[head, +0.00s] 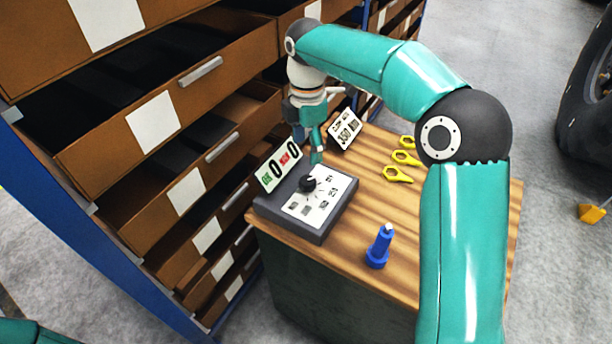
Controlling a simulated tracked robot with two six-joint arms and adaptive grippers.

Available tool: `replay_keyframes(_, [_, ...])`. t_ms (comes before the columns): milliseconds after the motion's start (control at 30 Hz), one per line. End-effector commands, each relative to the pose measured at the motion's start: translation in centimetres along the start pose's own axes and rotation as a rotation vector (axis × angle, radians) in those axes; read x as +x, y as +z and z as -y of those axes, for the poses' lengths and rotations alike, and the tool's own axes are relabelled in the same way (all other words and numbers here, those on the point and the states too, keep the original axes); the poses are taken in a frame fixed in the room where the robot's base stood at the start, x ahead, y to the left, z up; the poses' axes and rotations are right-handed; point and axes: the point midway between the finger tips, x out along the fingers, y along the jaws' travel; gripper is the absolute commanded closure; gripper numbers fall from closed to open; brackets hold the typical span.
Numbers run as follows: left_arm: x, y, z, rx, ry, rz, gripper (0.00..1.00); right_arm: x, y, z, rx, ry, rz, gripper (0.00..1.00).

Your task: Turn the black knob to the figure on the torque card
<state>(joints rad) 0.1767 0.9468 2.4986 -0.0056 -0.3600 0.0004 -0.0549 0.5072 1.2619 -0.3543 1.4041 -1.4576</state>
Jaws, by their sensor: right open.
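The black knob (307,184) sits on a dark grey box (290,222) with a white dial plate (325,196); its pointer and the small dial figures are too small to read surely. The torque card (345,129) leans at the bench's back and seems to read 350, with smaller print. A display with two zeros (278,166), green and red print beside them, stands behind the knob. My right gripper (317,156) is open, pointing down just above and behind the knob, apart from it as far as I can tell. My left gripper is out of view.
A rack of open brown drawers (160,125) stands close on the left. A tyre (588,95) is at far right.

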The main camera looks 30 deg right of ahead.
Motion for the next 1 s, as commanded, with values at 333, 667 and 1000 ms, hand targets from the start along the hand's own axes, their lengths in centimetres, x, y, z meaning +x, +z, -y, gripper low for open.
replay_keyframes(333, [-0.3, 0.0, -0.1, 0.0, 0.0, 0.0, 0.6, 7.3, -0.2, -0.1, -0.004, -0.003, 0.001, 0.32])
replay_keyframes(667, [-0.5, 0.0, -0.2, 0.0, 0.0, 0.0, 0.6, 10.2, -0.2, -0.1, -0.003, 0.001, 0.0, 0.32])
replay_keyframes(1000, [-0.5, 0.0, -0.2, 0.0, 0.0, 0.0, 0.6, 10.3, -0.2, -0.1, -0.003, 0.001, 0.0, 0.42])
